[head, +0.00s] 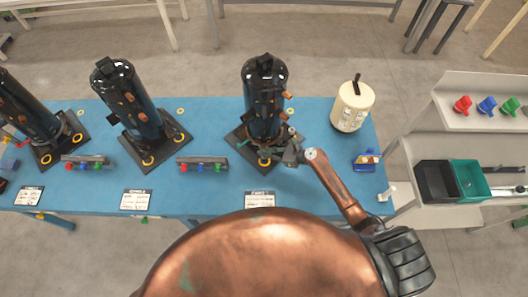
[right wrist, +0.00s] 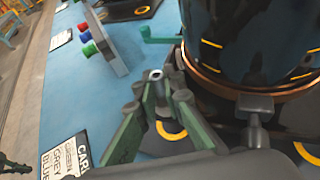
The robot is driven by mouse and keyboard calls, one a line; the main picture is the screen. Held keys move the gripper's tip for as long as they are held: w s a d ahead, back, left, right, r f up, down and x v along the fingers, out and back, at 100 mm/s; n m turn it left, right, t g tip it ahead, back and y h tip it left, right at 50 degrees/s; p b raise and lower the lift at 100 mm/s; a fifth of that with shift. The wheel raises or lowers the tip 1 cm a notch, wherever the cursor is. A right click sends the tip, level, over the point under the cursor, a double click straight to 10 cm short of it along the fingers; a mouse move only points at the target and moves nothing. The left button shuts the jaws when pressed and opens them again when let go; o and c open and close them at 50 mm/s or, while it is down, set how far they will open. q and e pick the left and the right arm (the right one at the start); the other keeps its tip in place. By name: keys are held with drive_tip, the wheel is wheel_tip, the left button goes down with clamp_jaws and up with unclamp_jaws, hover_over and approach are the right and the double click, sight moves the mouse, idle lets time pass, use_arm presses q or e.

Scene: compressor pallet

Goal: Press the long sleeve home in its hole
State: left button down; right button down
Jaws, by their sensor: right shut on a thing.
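My right gripper (head: 290,154) is low over the front right part of the third compressor's dark base plate (head: 240,135). In the right wrist view my right gripper (right wrist: 164,100) is shut on a short grey tube, seemingly the long sleeve (right wrist: 155,76), whose open end shows between the fingertips. The sleeve's lower part is hidden by the fingers, so I cannot tell whether it sits in a hole. A yellow ring (right wrist: 171,132) shows on the plate just below the fingers. The black compressor (head: 264,85) stands upright beside the gripper. My left gripper is not in view.
Two more compressors (head: 128,100) stand to the left on the blue table (head: 210,125). Racks with coloured knobs (head: 202,164) stand between. A cream canister (head: 352,106) is to the right. A side shelf holds black and green bins (head: 469,180). The table front has label cards (head: 136,199).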

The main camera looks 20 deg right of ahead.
drive_tip(key=c, duration=2)
unclamp_jaws()
drive_tip(key=shift+s+f, duration=0.15)
drive_tip(key=shift+f, duration=0.15)
drive_tip(key=shift+o, duration=0.2)
drive_tip(key=v, duration=1.2)
drive_tip(key=shift+r, duration=0.15)
drive_tip(key=shift+c, duration=0.6)
